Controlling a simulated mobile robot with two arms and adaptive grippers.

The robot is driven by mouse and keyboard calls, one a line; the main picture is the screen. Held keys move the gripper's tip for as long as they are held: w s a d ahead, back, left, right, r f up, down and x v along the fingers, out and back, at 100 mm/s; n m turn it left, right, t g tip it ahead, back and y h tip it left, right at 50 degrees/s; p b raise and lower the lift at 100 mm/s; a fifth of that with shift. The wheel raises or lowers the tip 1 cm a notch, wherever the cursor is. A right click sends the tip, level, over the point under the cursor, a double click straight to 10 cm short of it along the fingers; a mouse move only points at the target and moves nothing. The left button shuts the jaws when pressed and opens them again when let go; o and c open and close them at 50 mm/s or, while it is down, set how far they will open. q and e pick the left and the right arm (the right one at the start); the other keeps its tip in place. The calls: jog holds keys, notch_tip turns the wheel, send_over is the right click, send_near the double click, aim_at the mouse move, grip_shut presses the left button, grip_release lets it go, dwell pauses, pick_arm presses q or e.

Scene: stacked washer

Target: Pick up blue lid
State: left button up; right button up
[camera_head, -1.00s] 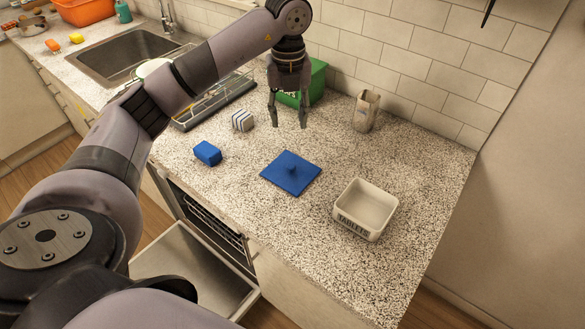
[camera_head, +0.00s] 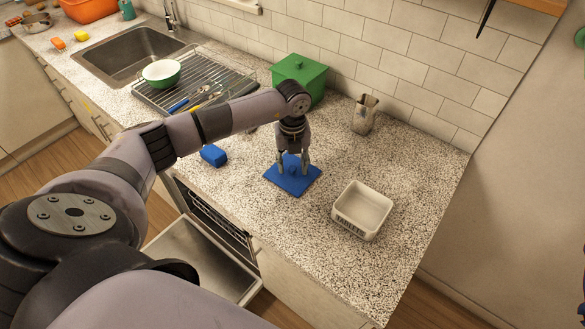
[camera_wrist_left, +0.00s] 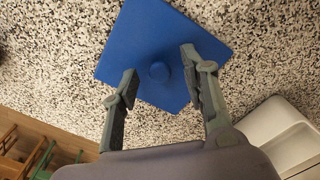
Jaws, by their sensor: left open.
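The blue lid (camera_head: 298,186) is a flat square with a round knob, lying on the speckled counter left of the white box. My left gripper (camera_head: 294,170) is open and points down over the lid, its fingers on either side of the knob. In the left wrist view the lid (camera_wrist_left: 165,35) shows with its knob between the two spread fingertips of my left gripper (camera_wrist_left: 160,78). Nothing is held. I cannot tell whether the fingertips touch the lid. My right gripper is not in view.
A white box (camera_head: 345,219) stands to the right. A blue block (camera_head: 214,156) lies to the left. An appliance door (camera_head: 200,257) hangs open below the counter.

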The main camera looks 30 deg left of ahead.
pick_arm(q)
jog(key=shift+f, duration=0.35)
jog(key=shift+c, duration=0.3)
grip_shut()
